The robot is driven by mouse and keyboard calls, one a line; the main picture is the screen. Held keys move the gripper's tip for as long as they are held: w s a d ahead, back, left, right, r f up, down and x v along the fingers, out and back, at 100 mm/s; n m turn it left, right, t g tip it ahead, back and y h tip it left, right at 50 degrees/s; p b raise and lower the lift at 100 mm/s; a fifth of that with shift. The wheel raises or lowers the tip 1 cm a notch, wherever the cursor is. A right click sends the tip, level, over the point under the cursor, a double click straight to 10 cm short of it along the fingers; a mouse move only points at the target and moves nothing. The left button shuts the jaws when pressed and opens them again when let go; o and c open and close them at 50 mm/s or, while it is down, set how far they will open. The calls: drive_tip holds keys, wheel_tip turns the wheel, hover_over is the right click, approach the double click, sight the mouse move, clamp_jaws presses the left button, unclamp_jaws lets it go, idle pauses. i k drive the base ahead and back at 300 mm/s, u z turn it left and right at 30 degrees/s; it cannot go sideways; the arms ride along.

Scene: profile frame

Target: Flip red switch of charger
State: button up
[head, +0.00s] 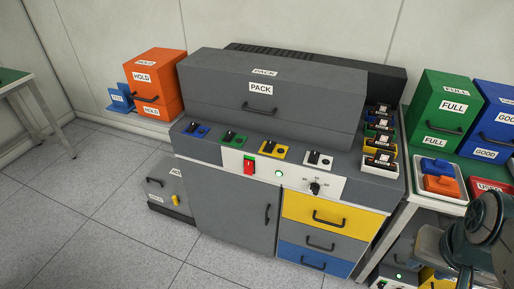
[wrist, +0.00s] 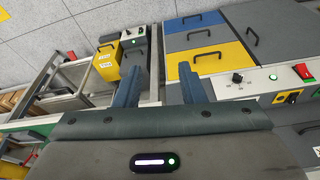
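A red rocker switch (head: 249,164) sits on the white front panel of the grey bench unit, left of a lit green lamp (head: 278,174). The switch also shows at the right edge of the wrist view (wrist: 303,72). I cannot tell for certain which unit is the charger. My gripper (wrist: 160,72) is open, its two blue fingers apart with nothing between them. It touches neither switch.
The panel has a black knob (head: 315,188). Yellow, grey and blue drawers (head: 328,215) are below it. A grey PACK box (head: 275,95) covers the unit's back. Batteries (head: 381,145) line its right side. Green and blue bins (head: 440,105) stand on the right table. Floor in front is clear.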

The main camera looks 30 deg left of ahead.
sight(248, 165)
drive_tip(key=u, duration=1.55)
drive_tip(key=i, duration=0.4)
drive_tip(key=z, duration=0.65)
